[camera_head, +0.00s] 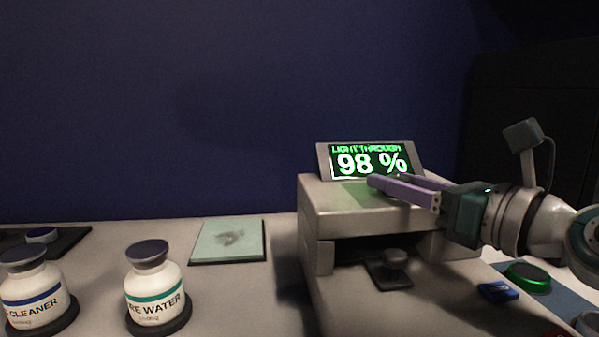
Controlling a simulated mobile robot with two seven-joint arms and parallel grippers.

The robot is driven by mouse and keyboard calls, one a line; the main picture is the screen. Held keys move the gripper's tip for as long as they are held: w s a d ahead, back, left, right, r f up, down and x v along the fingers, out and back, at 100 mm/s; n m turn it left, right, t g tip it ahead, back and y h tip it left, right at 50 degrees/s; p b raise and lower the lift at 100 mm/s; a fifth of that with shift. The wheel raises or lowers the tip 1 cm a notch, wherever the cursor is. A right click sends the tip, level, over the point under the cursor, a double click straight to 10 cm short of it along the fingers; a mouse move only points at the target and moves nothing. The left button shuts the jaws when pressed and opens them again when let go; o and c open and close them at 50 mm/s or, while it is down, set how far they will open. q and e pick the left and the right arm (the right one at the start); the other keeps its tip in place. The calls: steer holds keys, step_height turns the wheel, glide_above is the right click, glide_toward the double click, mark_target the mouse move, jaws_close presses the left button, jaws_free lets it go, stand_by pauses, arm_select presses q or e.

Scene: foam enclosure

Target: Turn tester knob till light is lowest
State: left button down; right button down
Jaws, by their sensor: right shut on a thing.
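The tester (330,206) is a pale box at right of centre with an open slot in its front. Its tilted display (368,161) reads "LIGHT THROUGH 98 %" in green. My right gripper (384,180) comes in from the right, with its purple fingers low over the tester's top, just in front of the display. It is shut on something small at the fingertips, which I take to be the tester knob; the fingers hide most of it. My left gripper is not in view.
A small round-topped piece on a dark plate (388,275) sits in the slot. Left stand a cleaner bottle (33,285), a water bottle (155,284) and a pale green pad (228,241) with a dark smudge. A green button (528,277) and blue piece (498,291) lie right.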

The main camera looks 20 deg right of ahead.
steer(key=m+h+p, duration=0.1)
steer(key=h+p, duration=0.1)
steer(key=m+h+p, duration=0.1)
steer(key=h+p, duration=0.1)
steer(key=p, duration=0.1)
steer(key=m+h+p, duration=0.2)
steer(key=p, duration=0.1)
steer(key=shift+a+r, duration=0.15)
steer(key=shift+r, duration=0.2)
steer(key=shift+f+m+h+p, duration=0.15)
steer(key=shift+m+h+p, duration=0.45)
steer(key=shift+h, duration=0.3)
steer(key=shift+f+m+g+h, duration=0.15)
steer(key=shift+m+g+h, duration=0.55)
steer(key=shift+m+h, duration=0.7)
steer(key=shift+h, duration=0.5)
steer(key=shift+c, duration=2)
jaws_free()
steer(key=shift+s, duration=0.1)
